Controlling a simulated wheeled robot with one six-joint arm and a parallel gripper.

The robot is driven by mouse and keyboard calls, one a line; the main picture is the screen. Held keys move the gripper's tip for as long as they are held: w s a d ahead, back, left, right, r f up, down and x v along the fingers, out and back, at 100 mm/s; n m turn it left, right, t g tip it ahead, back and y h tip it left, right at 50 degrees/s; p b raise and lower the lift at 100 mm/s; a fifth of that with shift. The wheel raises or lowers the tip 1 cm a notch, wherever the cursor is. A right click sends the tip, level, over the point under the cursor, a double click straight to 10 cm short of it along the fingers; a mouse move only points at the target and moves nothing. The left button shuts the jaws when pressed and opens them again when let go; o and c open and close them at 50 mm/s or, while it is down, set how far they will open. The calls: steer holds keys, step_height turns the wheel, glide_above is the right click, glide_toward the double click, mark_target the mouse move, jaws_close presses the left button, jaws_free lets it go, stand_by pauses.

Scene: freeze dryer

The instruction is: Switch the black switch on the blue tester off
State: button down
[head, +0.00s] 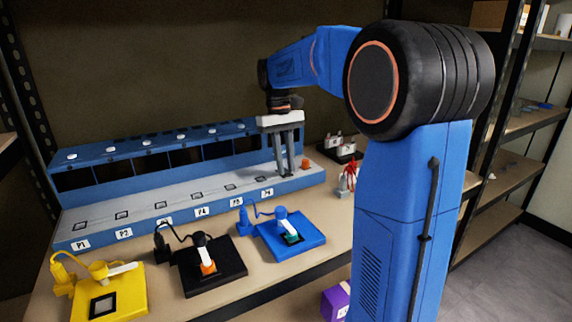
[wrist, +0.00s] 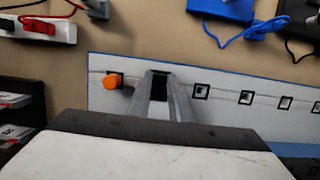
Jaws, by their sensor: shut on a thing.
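The long blue tester (head: 120,233) stands at the back of the bench, with a pale top and slots labelled P1 to P6. My gripper (head: 283,172) points down over its right end, between the P6 slot and an orange knob (head: 305,163). In the wrist view my gripper (wrist: 158,76) is shut on a small dark thing (wrist: 158,88), which looks like the black switch, mostly hidden by the fingers. The orange knob (wrist: 112,81) is just left of the fingers there, apart from them. The switch's position cannot be told.
In front of the tester are a yellow device (head: 130,297), a black device (head: 225,272) and a small blue device (head: 308,240) with cables. A dark holder (head: 343,152) and red-tipped items (head: 347,178) stand on the right. A purple box (head: 336,300) is lower down.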

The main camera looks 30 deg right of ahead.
stand_by(0.4)
steer(key=c, duration=1.6)
jaws_free()
steer(key=shift+w, duration=0.1)
steer(key=v, duration=1.7)
steer(key=shift+w+r, duration=0.15)
steer(key=shift+w, duration=0.15)
